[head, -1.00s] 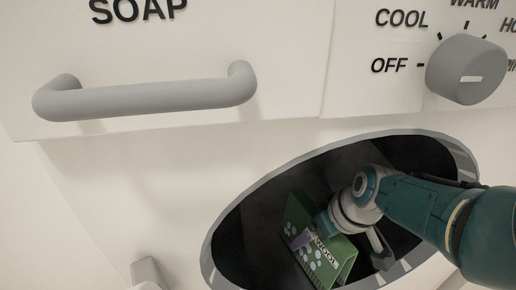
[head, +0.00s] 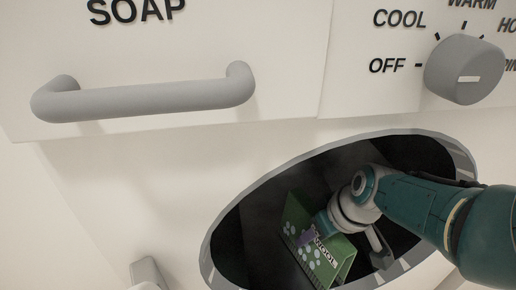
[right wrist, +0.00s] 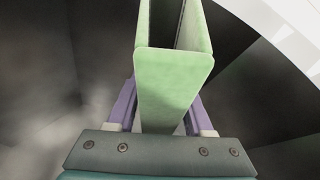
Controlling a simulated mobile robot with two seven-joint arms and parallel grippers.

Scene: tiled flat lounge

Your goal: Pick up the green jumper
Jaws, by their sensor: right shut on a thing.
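The green jumper (head: 328,253) is a folded, flat-sided green piece with pale dots and a "WOOL" label. It is inside the round opening of the washer drum (head: 258,250). My right gripper (head: 312,236) reaches in through the opening and is shut on the jumper. In the right wrist view the jumper (right wrist: 172,85) stands between the two purple fingers of my right gripper (right wrist: 160,105), one on each side. I cannot tell whether the jumper touches the drum floor. My left gripper is not in view.
A pale grey part (head: 147,272) stands at the lower left.

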